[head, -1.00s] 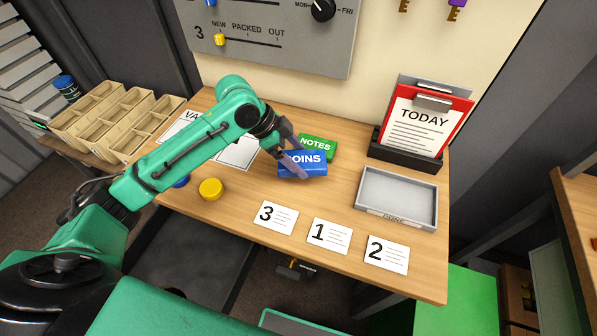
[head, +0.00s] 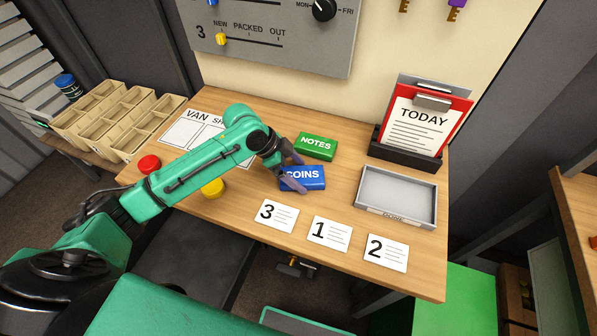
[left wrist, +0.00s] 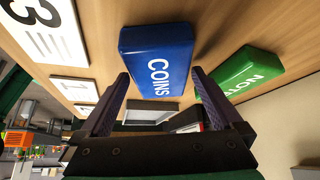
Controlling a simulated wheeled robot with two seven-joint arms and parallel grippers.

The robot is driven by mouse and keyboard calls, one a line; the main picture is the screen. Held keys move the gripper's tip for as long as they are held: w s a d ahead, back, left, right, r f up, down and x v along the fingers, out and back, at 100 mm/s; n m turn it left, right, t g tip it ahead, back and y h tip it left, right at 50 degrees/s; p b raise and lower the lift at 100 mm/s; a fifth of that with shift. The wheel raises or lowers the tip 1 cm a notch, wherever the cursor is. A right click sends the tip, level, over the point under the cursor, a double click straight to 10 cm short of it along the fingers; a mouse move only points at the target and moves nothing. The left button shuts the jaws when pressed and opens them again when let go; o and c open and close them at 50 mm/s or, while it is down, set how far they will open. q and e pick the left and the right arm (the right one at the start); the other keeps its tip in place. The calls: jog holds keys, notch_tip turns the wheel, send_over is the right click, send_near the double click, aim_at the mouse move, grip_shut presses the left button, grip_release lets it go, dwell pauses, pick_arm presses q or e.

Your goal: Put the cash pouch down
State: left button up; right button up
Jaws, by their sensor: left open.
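The blue COINS pouch (head: 308,179) lies on the wooden table, in front of the green NOTES pouch (head: 316,147). My left gripper (head: 291,175) is at the left end of the blue pouch, its fingers apart. In the left wrist view the open fingers (left wrist: 160,73) point toward the blue pouch (left wrist: 157,55), which shows between and beyond their tips. The green pouch (left wrist: 243,73) is to the right there. Which pouch is the cash pouch is not marked. My right gripper is not in view.
A grey tray (head: 397,170) is at the right, before the TODAY clipboard (head: 421,124). Cards 3 (head: 276,215), 1 (head: 330,233) and 2 (head: 386,252) line the front edge. A red disc (head: 149,164) and yellow disc (head: 213,187) are beside my arm.

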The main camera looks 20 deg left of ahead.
pick_arm(q)
jog(key=v, duration=1.1)
jog(key=shift+r+b, duration=0.35)
jog(key=shift+r, duration=0.05)
jog(key=shift+a, duration=0.2)
